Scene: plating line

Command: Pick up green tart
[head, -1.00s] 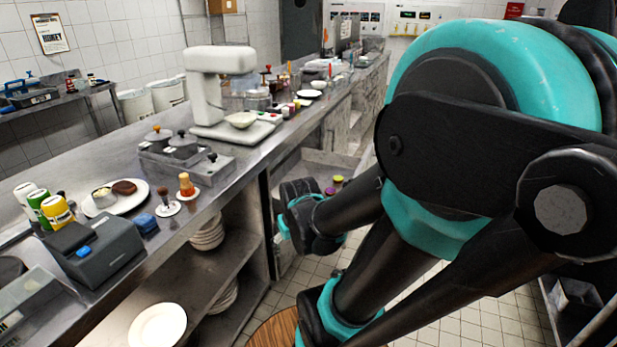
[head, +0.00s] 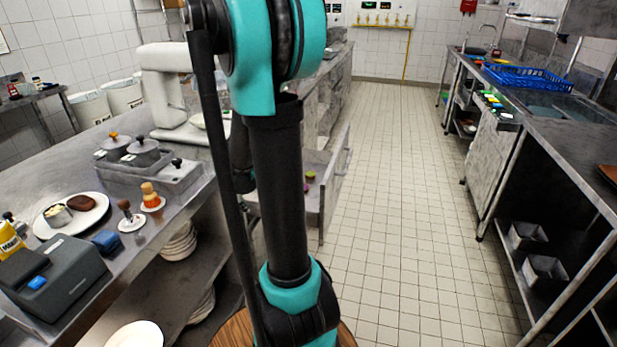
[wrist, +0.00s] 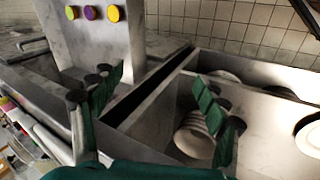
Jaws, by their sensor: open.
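In the head view, an open drawer (head: 325,215) under the left counter holds small round tarts. One has a yellow-green top (head: 310,174) and one is purple (head: 307,187). My arm hides the gripper in the head view.
The left counter (head: 75,155) carries a white mixer (head: 165,88), a plate (head: 95,222) with food and a grey box (head: 65,280). Plates sit on shelves below it. The tiled aisle (head: 400,200) is clear. A right-hand counter holds a blue crate (head: 525,78).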

